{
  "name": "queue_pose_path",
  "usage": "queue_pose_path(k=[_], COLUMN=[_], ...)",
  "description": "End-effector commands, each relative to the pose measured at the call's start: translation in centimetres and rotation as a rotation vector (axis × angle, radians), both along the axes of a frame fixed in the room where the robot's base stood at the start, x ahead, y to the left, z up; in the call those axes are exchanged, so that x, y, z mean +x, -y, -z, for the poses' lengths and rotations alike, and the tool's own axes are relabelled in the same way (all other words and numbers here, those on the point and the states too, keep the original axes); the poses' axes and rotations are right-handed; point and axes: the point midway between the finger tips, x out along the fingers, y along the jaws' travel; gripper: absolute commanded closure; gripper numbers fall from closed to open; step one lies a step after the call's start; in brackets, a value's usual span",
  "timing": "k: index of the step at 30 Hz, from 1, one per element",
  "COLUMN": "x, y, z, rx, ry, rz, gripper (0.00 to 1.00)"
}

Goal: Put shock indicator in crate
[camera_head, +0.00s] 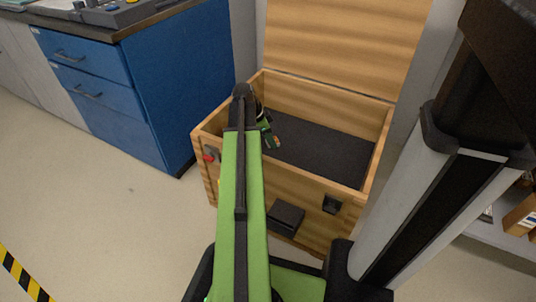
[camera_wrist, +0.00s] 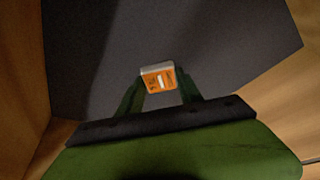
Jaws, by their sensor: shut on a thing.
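The shock indicator (camera_wrist: 158,79) is a small orange and white block between my fingertips in the wrist view. The crate's lid (camera_head: 345,40) stands open at the back. The dark crate floor (camera_wrist: 110,40) lies below the indicator in the wrist view. I cannot tell whether the indicator touches the floor. My arm hides the crate's left part in the head view.
A blue drawer cabinet (camera_head: 150,85) stands to the left of the crate. A shelf with boxes (camera_head: 522,216) is at the right edge. Yellow and black tape (camera_head: 20,277) marks the floor at lower left. The floor between is clear.

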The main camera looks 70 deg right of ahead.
Motion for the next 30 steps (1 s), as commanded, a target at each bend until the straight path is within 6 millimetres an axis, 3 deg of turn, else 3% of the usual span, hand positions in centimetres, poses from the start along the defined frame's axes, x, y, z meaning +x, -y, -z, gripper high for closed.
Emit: queue_pose_path(k=[1,6,11,18,30], x=[1.1,2.8,2.9,2.9,2.9], y=[-0.3,-0.8,-0.8,-0.8,-0.8], z=[1.3,1.9,2.0,6.0,6.2], rx=[0.0,-0.001,0.0,-0.001,-0.001], ry=[0.0,0.001,0.0,0.001,0.001], rz=[-0.003,0.0,0.0,0.0,0.0], gripper=[0.95,0.95,0.95,0.95,0.95])
